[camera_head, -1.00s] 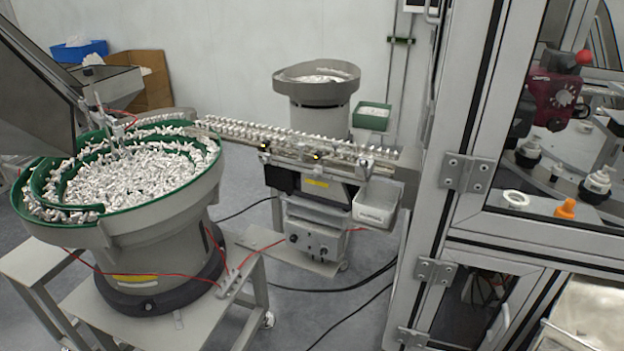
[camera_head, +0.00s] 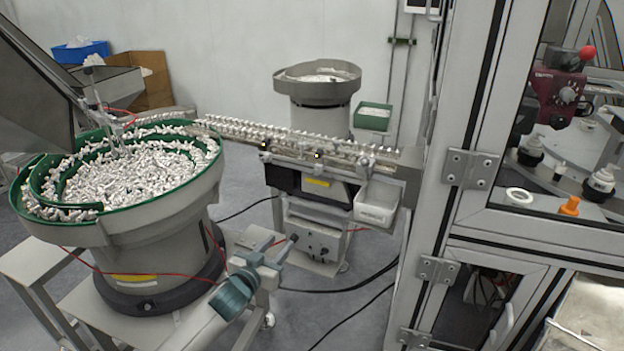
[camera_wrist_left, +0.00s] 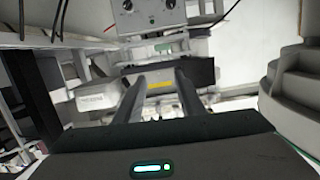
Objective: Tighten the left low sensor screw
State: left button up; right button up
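On the side of the linear feeder rail (camera_head: 340,150) two small yellow-and-black sensor parts show, the left one (camera_head: 264,146) and the right one (camera_head: 317,155). The individual screws are too small to tell apart. My left gripper (camera_head: 285,242) is in front of the feeder stand, below and apart from the rail. In the left wrist view its two dark fingers (camera_wrist_left: 158,88) stand apart with nothing visible between them. Beyond them is the feeder body with a yellow label (camera_wrist_left: 160,84). My right gripper is not in view.
A large green-rimmed bowl feeder (camera_head: 205,200) full of white parts stands at the left, close to my left arm. A white bin (camera_head: 375,203) hangs at the rail's right end. A framed machine cabinet (camera_head: 465,170) closes off the right. Cables lie on the floor.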

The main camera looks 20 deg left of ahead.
aim_at(315, 174)
pick_arm(q)
notch_tip(315, 174, up, 13)
jog(key=d+t+h, duration=0.1)
jog(key=d+t, duration=0.1)
jog(key=shift+f, duration=0.15)
jog(key=shift+w+d, duration=0.1)
jog(key=w+p, duration=0.1)
jog(key=w, duration=0.4)
jog(key=w+d+p, duration=0.1)
jog(key=w, duration=0.5)
jog(key=w+d+p, duration=0.1)
jog(key=w, duration=0.5)
jog(key=shift+d+p, duration=0.15)
jog(key=shift+p, duration=0.15)
grip_shut()
